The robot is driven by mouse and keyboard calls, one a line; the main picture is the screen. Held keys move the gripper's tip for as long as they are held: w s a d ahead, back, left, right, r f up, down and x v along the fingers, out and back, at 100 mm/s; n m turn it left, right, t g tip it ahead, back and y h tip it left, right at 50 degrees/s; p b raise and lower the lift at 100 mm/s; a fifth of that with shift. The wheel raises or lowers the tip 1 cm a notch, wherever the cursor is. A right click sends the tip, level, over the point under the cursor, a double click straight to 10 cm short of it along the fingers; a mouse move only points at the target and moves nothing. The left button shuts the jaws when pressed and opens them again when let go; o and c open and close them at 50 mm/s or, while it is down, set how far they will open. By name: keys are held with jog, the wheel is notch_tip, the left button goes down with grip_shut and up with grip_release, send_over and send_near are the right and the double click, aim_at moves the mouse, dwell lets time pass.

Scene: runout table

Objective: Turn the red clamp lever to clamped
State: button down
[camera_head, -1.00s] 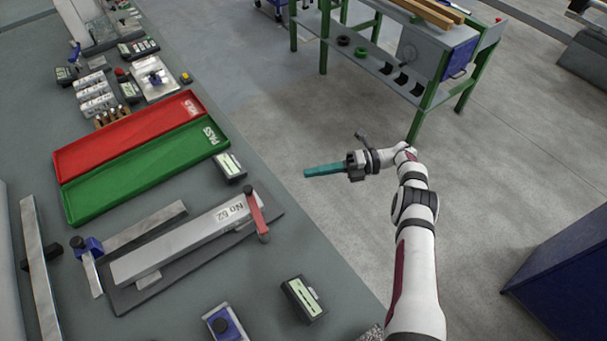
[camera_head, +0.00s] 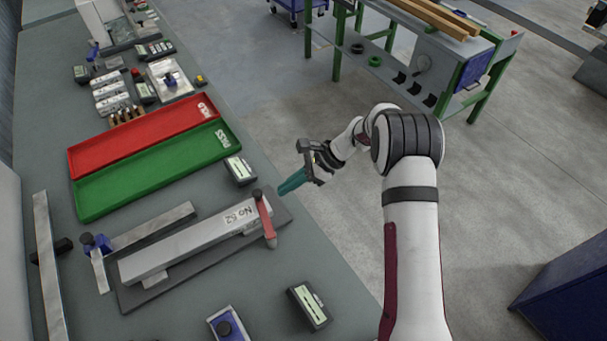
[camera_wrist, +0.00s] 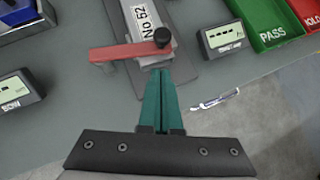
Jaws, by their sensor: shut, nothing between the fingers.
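The red clamp lever (camera_head: 265,218) sits at the right end of a fixture plate (camera_head: 285,209), lying across the end of a grey bar (camera_head: 185,245) marked No 52. In the wrist view the lever (camera_wrist: 120,52) runs to the left from a dark round knob (camera_wrist: 162,37). My gripper (camera_head: 281,190) has teal fingers pressed together with nothing between them. It is just right of the fixture, near the table edge. In the wrist view the fingertips (camera_wrist: 159,72) point at the lever from below, close to the knob end; I cannot tell whether they touch.
A green PASS tray (camera_head: 130,192) and a red HOLD tray (camera_head: 100,155) lie beyond the fixture. A small gauge box (camera_head: 240,170) stands near my gripper, another (camera_head: 309,307) nearer the front edge. Open floor (camera_head: 480,210) lies right of the table.

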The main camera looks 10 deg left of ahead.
aim_at(261, 191)
jog(key=shift+s+a+r, duration=0.1)
jog(key=shift+s+a, duration=0.15)
jog(key=shift+a, duration=0.5)
jog(key=shift+s+a, duration=0.2)
jog(key=shift+a, duration=0.55)
jog(key=shift+s+a+n+g+h, duration=0.15)
jog(key=shift+a+n+g+h, duration=0.15)
jog(key=shift+a+n+g, duration=0.3)
jog(key=shift+s+a, duration=0.1)
jog(key=shift+a, duration=0.35)
